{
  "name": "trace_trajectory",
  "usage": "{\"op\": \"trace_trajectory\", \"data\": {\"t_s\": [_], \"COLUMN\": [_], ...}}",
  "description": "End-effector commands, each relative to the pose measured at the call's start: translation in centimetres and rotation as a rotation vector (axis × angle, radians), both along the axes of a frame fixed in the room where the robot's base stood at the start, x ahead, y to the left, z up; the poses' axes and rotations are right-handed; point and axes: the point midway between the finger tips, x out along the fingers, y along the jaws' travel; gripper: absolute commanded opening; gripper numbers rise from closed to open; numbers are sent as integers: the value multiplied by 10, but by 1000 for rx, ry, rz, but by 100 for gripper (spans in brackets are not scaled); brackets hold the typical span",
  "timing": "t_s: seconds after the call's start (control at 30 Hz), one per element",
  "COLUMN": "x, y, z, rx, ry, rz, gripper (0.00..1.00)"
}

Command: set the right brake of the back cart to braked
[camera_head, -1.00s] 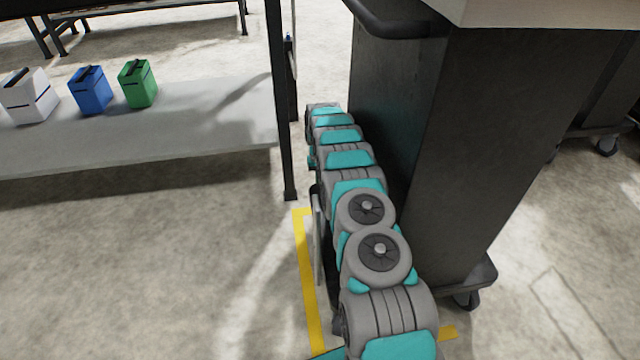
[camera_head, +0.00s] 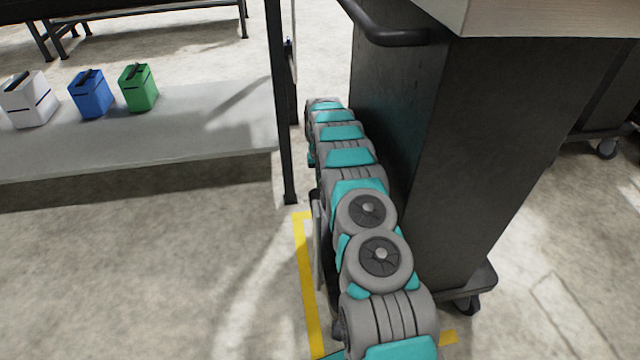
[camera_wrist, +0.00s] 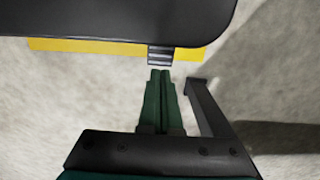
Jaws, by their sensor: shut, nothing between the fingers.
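A tall dark cart (camera_head: 480,150) with a pale top and a dark push handle stands at the right in the head view. In the wrist view, a dark rounded edge (camera_wrist: 120,20), seemingly the cart's base, fills the top. A small ribbed pedal-like piece (camera_wrist: 160,56) juts from under it, likely a brake; its setting cannot be told. My gripper (camera_wrist: 160,73) has its green fingers together, empty, with the tips just short of the ribbed piece in the picture. Contact cannot be told. In the head view my arm hides the gripper and the brake.
A caster (camera_head: 466,304) shows under the cart. A second dark cart (camera_head: 612,95) is at the far right. A grey shelf (camera_head: 215,125) at left carries a white box (camera_head: 28,99), blue box (camera_head: 90,93) and green box (camera_head: 138,87). A dark post (camera_head: 282,110) stands beside my arm. A yellow line (camera_head: 306,290) marks the floor.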

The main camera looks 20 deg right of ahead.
Motion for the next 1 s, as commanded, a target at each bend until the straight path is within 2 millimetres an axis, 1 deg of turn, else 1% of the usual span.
{"op": "trace_trajectory", "data": {"t_s": [0.03, 0.17, 0.33, 0.6, 0.8, 1.0], "x": [0, -1, 9, 20, 24, 26], "y": [1, 2, 0, -2, -3, -3], "z": [9, 29, 56, 97, 114, 121], "rx": [0, 0, -2, -1, 0, -1], "ry": [-1, -2, -8, -3, -2, -3], "rz": [0, 0, 0, 0, 1, 1], "gripper": [0, 0, 0, 0, 0, 0]}}
